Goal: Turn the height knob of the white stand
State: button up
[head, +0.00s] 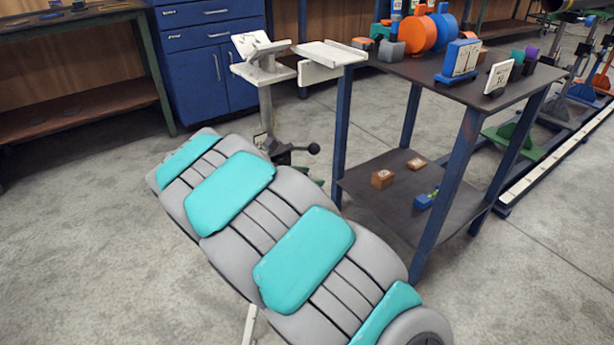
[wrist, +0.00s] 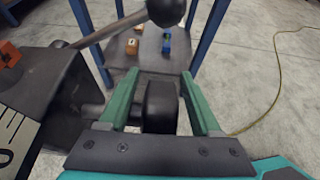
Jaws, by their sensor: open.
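The white stand (head: 268,110) stands beyond my arm in the head view, with a pale cradle on top and a black ball-ended lever (head: 313,148) low on its post. In the wrist view, the stand's dark block (wrist: 48,95) is at left, and the lever's black ball (wrist: 166,10) is at the top. My gripper (wrist: 160,95) has two green fingers, open. A black knob-like piece (wrist: 160,108) shows between them, with gaps visible on both sides. I cannot tell how deep it sits between them. My arm mostly hides the gripper in the head view.
A blue-legged table (head: 440,85) stands right of the stand, with blocks and discs on top and small boxes on its lower shelf (head: 370,205). A blue cabinet (head: 215,55) is behind. Open concrete floor lies at left. A yellow cable (wrist: 270,105) lies on the floor at right.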

jog(key=v, duration=0.6)
jog(key=shift+s+a, duration=0.1)
jog(key=shift+a, duration=0.1)
jog(key=shift+s+a+r, duration=0.3)
jog(key=shift+s+a, duration=0.15)
jog(key=shift+a, duration=0.05)
